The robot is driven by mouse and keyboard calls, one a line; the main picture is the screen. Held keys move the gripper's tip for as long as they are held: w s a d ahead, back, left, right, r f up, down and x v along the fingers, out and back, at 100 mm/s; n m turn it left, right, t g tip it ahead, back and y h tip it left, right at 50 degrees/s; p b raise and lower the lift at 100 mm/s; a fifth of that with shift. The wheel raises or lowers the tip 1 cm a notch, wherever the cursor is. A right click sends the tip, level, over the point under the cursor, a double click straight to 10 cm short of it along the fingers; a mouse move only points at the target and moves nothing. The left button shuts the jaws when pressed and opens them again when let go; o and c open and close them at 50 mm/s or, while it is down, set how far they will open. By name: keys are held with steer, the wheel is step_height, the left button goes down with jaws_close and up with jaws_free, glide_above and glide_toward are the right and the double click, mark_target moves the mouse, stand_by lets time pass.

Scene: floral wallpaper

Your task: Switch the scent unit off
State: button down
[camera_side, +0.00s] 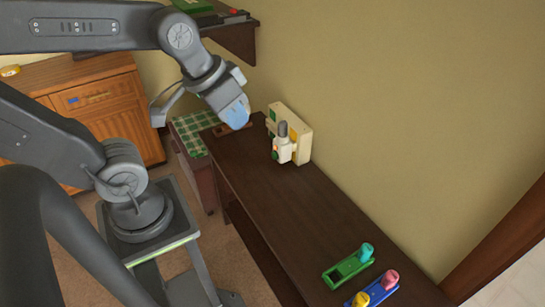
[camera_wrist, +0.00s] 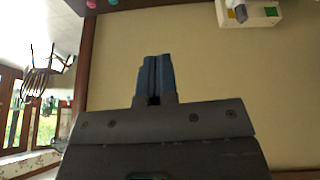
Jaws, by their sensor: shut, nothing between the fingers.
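The cream unit (camera_side: 291,133), which looks like the scent unit, stands on the dark brown bench against the wall. It has green patches and a grey-capped part with a green round piece at its front. In the wrist view, part of the cream unit (camera_wrist: 262,14) shows at the top right, cut by the frame edge. I cannot tell its switch position. My gripper (camera_side: 237,113) is in the air to the left of the unit, apart from it. Its blue fingers (camera_wrist: 153,75) are together with nothing between them.
On the bench's near end lie a green holder (camera_side: 347,270) with a teal knob and a blue holder (camera_side: 372,293) with pink and yellow knobs. The bench (camera_side: 275,199) is bare between. A dark shelf (camera_side: 236,40) hangs above left. A wooden cabinet (camera_side: 117,118) stands left.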

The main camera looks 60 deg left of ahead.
mark_target(274, 156)
steer(key=w+a+f+n+g+h, duration=0.1)
steer(key=w+a+f+n+h, duration=0.8)
steer(key=w+f+n, duration=0.55)
steer(key=s+a+f+n+t+y, duration=0.1)
steer(key=a+f+n, duration=0.4)
steer(key=f, duration=0.3)
steer(key=s+a+f+n+t+y, duration=0.1)
steer(key=s+a+f+n+t, duration=0.1)
steer(key=a+f+n, duration=0.3)
steer(key=s+a+f+n+t+y, duration=0.1)
steer(key=a+f+n, duration=0.4)
steer(key=f, duration=0.7)
steer(key=shift+s+a+t+y, duration=0.3)
steer(key=shift+s+t+y, duration=0.1)
steer(key=shift+s+t, duration=0.25)
steer(key=shift+w, duration=4.4)
steer(key=shift+w, duration=0.15)
steer(key=shift+w, duration=0.25)
